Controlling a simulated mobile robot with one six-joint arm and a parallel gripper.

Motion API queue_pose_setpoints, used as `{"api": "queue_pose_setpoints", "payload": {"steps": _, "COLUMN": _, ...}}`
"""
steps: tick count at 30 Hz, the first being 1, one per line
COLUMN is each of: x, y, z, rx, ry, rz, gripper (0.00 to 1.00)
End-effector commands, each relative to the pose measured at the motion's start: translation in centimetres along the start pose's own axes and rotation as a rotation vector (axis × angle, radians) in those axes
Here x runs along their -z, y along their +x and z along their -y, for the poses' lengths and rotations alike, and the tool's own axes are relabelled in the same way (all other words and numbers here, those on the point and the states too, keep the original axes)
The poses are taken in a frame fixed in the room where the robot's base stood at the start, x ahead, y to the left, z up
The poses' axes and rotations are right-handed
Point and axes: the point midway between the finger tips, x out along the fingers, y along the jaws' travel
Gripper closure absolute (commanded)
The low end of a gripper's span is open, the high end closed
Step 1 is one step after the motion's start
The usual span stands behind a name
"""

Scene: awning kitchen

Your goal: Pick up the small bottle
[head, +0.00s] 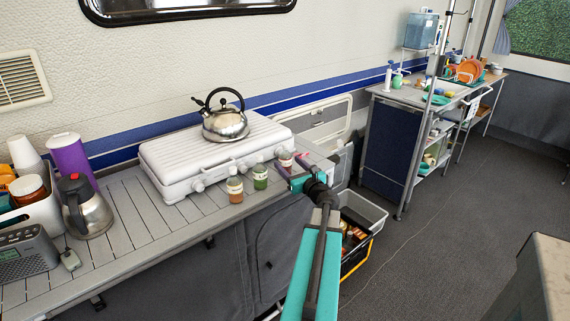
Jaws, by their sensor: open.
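Several small bottles with pale caps stand in a row on the slatted counter in front of the white stove. One is orange-brown (235,190), one is green (260,177), and one is reddish (286,160) at the right end. I cannot tell which of them the task means. My arm reaches in from the bottom, and my gripper (287,173) is at the counter's right end, close to the reddish bottle. It is open. The fingers are small in the picture, and I cannot tell whether they touch or surround that bottle.
The white stove (215,157) carries a metal kettle (225,122). A crate (360,215) stands below the counter's right end. Open floor lies to the right.

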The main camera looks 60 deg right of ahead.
Motion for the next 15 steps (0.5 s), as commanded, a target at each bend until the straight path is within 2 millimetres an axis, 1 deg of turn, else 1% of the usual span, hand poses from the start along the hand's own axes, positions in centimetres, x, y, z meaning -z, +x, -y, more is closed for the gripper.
{"api": "queue_pose_setpoints", "payload": {"steps": 1, "x": 0.0, "y": 0.7, "z": 0.1, "rx": 0.0, "ry": 0.0, "rz": 0.0, "gripper": 0.39}}
{"api": "queue_pose_setpoints", "payload": {"steps": 6, "x": 0.0, "y": 1.9, "z": 0.1, "rx": 0.001, "ry": 0.0, "rz": 0.0, "gripper": 0.39}}
{"api": "queue_pose_setpoints", "payload": {"steps": 15, "x": 0.0, "y": 2.1, "z": 0.1, "rx": 0.002, "ry": 0.0, "rz": 0.0, "gripper": 0.39}}
